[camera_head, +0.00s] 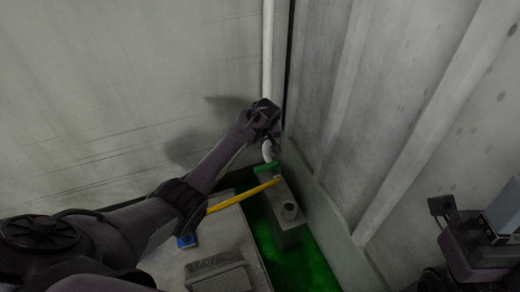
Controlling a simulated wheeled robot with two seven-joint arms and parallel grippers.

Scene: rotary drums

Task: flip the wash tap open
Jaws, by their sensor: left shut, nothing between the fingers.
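A white pipe (268,50) runs down the wall near the corner to where my left gripper (266,112) is. The left gripper is shut with nothing held, and it covers the lower part of the pipe. A short pale curved spout (267,151) shows just below it. A small green piece (265,168) lies below the spout. The tap's lever cannot be made out clearly; the gripper may hide it. Whether the gripper touches the tap cannot be told. My right arm's end (478,240) shows at the right edge, its fingers unclear.
A yellow bar (242,196) slants below my left arm. A grey block (287,214) with a round knob stands on a green floor (305,262). A grey bench (165,268) carries a brush (216,273) and a blue item (187,240). A ribbed wall (390,110) closes the right side.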

